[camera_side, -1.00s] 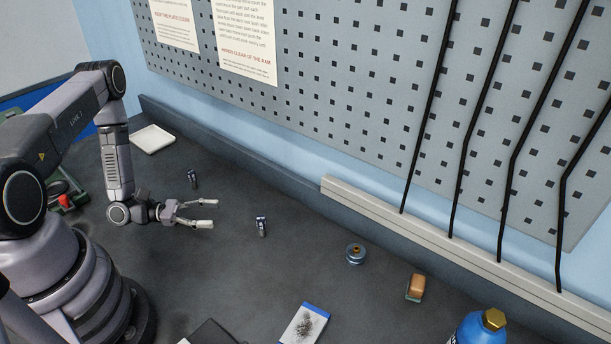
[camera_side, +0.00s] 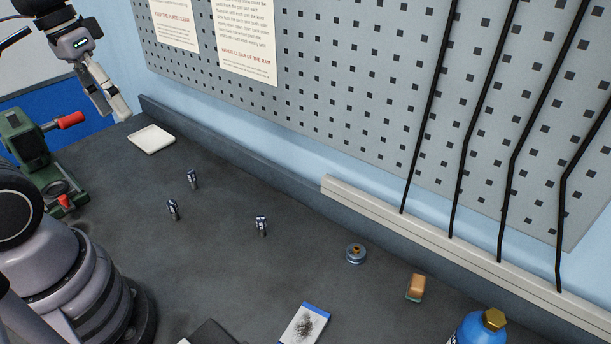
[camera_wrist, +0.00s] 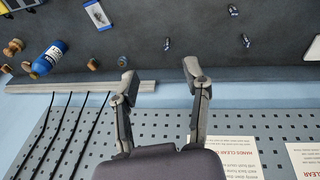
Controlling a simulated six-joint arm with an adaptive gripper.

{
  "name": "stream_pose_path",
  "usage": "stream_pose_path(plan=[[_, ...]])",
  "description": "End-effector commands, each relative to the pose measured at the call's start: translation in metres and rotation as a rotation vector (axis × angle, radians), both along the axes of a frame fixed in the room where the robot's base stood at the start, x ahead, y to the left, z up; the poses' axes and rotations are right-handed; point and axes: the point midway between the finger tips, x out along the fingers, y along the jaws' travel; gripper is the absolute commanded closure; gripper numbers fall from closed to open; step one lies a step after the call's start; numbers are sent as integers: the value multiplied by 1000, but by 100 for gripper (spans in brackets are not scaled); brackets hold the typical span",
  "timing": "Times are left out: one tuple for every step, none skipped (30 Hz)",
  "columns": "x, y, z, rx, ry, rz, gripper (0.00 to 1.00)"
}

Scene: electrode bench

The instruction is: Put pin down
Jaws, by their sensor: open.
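Several small dark, silvery pins stand apart on the dark bench: one pin (camera_side: 172,210) at the left, one pin (camera_side: 192,179) behind it, and one pin (camera_side: 261,225) to the right. In the wrist view pins show at the top, one pin (camera_wrist: 167,44), another pin (camera_wrist: 246,40) and a third pin (camera_wrist: 233,10). I cannot tell which is the task's pin. My gripper (camera_side: 113,110) is raised at the upper left, well above the bench and away from the pins. In the wrist view its fingers (camera_wrist: 160,70) are apart with nothing between them.
A white tray (camera_side: 151,140) lies near the back edge. A green press with a red handle (camera_side: 30,150) stands at the left. A round metal piece (camera_side: 355,254), a brown block (camera_side: 415,288), a white-and-blue card (camera_side: 303,325) and a blue bottle (camera_side: 478,330) stand to the right.

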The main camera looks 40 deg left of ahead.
Motion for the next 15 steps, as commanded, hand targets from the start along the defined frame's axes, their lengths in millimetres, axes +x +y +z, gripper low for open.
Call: stream_pose_path(plan=[[-7,2,11,50,-90,-29,53],[-10,4,15,76,-131,-40,53],[-13,6,21,104,-182,-53,53],[-15,8,24,123,-214,-60,53],[-17,9,27,137,-242,-66,53],[-19,10,30,153,-272,-73,53],[-20,11,32,163,-290,-76,53],[-20,12,34,171,-302,-79,53],[-21,12,35,176,-315,-81,53],[-22,13,35,179,-320,-82,53],[-22,13,36,180,-322,-83,53],[-22,13,36,181,-323,-82,53],[-22,13,36,181,-323,-82,53],[-22,13,36,181,-322,-82,53],[-22,13,36,181,-321,-82,53]])
